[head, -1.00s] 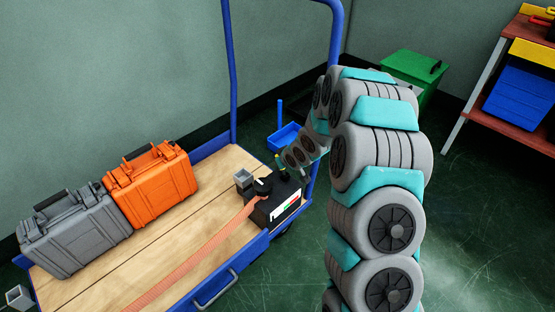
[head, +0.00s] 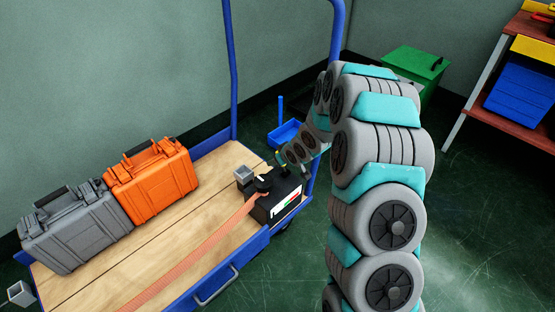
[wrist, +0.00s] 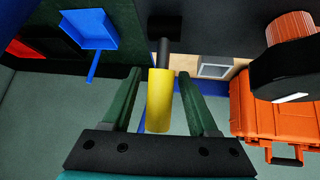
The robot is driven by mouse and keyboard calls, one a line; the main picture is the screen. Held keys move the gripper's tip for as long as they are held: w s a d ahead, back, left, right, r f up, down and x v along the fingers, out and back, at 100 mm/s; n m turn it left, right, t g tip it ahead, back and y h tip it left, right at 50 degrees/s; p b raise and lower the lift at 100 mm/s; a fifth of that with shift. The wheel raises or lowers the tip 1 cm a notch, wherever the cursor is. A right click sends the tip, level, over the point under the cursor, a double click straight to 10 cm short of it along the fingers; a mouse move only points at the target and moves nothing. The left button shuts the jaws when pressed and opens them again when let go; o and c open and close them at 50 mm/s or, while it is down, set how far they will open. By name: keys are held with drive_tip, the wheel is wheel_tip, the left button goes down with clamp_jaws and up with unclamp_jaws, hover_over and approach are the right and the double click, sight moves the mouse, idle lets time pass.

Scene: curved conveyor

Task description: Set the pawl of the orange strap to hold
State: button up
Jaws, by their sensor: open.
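The orange strap (head: 195,262) runs across the wooden cart deck to a black ratchet box (head: 262,208) with a white, red and green label, at the deck's right end. In the wrist view, the strap (wrist: 290,26) passes over a dark round part. A yellow grip (wrist: 159,100) on a dark rod, apparently the pawl's lever, stands between the two dark green fingers of my gripper (wrist: 160,75). The fingers are open, with gaps on both sides of the grip. In the head view, my gripper (head: 283,160) is small and just above the box; the grip is partly hidden there.
An orange case (head: 152,180) and a grey case (head: 75,232) stand on the deck's left side. A small grey square block (head: 243,175) is beside the box. The cart's blue handle frame (head: 231,70) rises behind. A blue tray (head: 286,134) lies beyond the deck.

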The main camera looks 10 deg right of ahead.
drive_tip(key=v, duration=0.7)
drive_tip(key=shift+s+r, duration=0.15)
drive_tip(key=shift+r, duration=0.1)
idle(0.3)
drive_tip(key=s+d+r+m+g+h, duration=0.25)
drive_tip(key=s+r, duration=0.25)
drive_tip(key=s, duration=0.5)
drive_tip(key=s+d+r+m+g+h, duration=0.1)
drive_tip(key=s+d+r+g, duration=0.15)
drive_tip(key=s+r, duration=0.6)
drive_tip(key=s+a+r+m+g, duration=0.1)
drive_tip(key=s+g, duration=0.1)
drive_tip(key=s, duration=1.1)
drive_tip(key=s+a+r+m+g, duration=0.1)
drive_tip(key=s+a+r+g, duration=0.1)
drive_tip(key=s, duration=1.1)
drive_tip(key=shift+s+a+y, duration=0.2)
drive_tip(key=shift+a+y, duration=0.15)
